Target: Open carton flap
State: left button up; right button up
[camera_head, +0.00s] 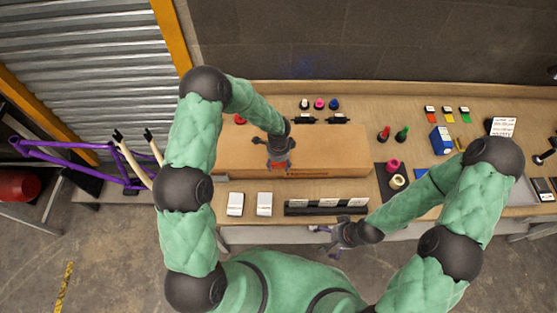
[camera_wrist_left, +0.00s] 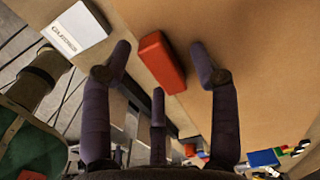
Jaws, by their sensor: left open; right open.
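The brown carton (camera_head: 338,155) lies on the bench, its top looking flat and shut. A red block-like tab (camera_wrist_left: 161,62) sits at the carton's near edge in the left wrist view; in the head view it is mostly hidden under my left gripper. My left gripper (camera_head: 279,163) is over the carton near that edge. In the left wrist view, my open left gripper (camera_wrist_left: 160,75) has fingers on either side of the tab, with no clear contact. My right gripper (camera_head: 328,240) is open and empty, in front of the bench's near edge.
Two white boxes (camera_head: 235,204) and a black rack (camera_head: 325,207) stand in front of the carton. Red and green bottles (camera_head: 384,134), a blue box (camera_head: 441,140) and tape rolls (camera_head: 398,181) are to its right. A purple bike frame (camera_head: 80,155) is at left.

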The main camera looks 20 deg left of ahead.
pick_arm(q)
grip_shut()
jog(key=r+p, duration=0.1)
jog(key=p, duration=0.1)
jog(key=r+g+p, duration=0.1)
jog(key=p, duration=0.2)
jog(key=shift+w+a+r, duration=0.15)
jog(key=shift+w, duration=0.1)
jog(key=shift+r+p, duration=0.2)
jog(key=shift+p, duration=0.55)
jog(key=shift+w+a+r+g+h+p, duration=0.1)
jog(key=shift+w+r+g+h+p, duration=0.2)
jog(key=shift+r+p, duration=0.3)
jog(key=shift+w+a+r+g+h+p, duration=0.1)
jog(key=shift+w+r+g+p, duration=0.1)
jog(key=shift+r+g+p, duration=0.3)
